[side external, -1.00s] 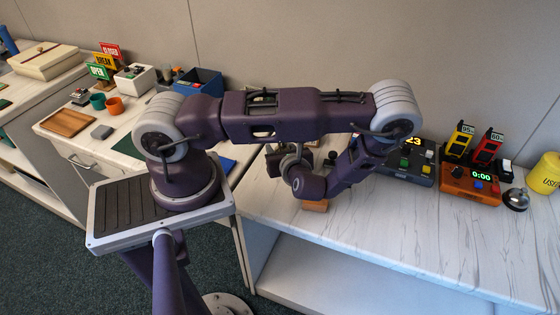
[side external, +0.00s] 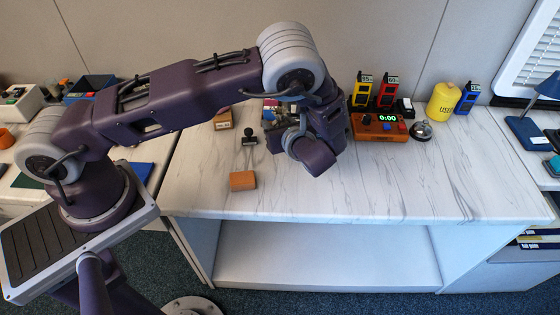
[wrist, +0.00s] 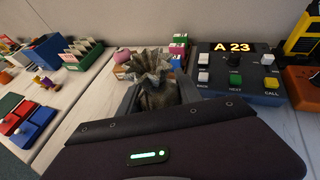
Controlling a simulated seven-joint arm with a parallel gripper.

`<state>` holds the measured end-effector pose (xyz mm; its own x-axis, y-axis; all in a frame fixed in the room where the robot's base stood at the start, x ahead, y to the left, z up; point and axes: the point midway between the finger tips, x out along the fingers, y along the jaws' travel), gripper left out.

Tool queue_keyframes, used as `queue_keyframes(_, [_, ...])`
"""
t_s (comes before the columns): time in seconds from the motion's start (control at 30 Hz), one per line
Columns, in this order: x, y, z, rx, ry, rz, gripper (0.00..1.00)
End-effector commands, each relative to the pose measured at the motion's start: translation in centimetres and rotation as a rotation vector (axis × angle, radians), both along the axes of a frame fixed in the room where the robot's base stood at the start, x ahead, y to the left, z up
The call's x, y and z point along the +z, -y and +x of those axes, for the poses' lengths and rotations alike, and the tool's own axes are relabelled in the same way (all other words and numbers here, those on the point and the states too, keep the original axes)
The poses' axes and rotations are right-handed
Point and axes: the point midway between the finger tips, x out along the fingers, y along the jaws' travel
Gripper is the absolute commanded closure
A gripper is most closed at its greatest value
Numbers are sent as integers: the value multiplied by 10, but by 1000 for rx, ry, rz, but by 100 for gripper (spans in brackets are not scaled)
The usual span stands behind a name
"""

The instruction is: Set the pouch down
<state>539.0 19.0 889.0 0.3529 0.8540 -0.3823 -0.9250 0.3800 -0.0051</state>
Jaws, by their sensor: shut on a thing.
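In the wrist view my gripper (wrist: 157,97) is shut on the pouch (wrist: 152,72), a grey-brown crumpled bundle with a ruffled, gathered top. The pouch stands up between the grey jaws; its lower part is hidden behind my wrist housing. In the side view my gripper (side external: 277,136) is over the marble-look counter (side external: 400,185), left of the orange timer, and mostly hidden by my wrist. I cannot make out the pouch there, nor tell whether it touches the counter.
A grey keypad box reading A 23 (wrist: 237,72) is close right of the pouch. An orange timer (side external: 378,126), bell (side external: 421,130) and yellow container (side external: 444,103) stand right. A wooden block (side external: 243,181) and black-handled stamp (side external: 249,138) are left. The front right counter is clear.

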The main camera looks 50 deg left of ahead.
Motion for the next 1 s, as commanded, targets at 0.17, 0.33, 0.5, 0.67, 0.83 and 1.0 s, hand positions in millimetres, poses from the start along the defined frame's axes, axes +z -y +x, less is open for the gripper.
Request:
queue_keyframes(0.17, [-41, 1, 1, -4, -6, 3, 98])
queue_keyframes(0.33, [-73, 1, 0, -4, -7, 2, 98])
queue_keyframes(0.5, [-94, 1, 0, -2, -3, 1, 98])
queue_keyframes(0.67, [-95, 1, 0, -2, -3, 1, 98])
queue_keyframes(0.83, [-98, 1, 0, -2, -3, 1, 98])
queue_keyframes(1.0, [-97, 1, 0, -2, -3, 1, 37])
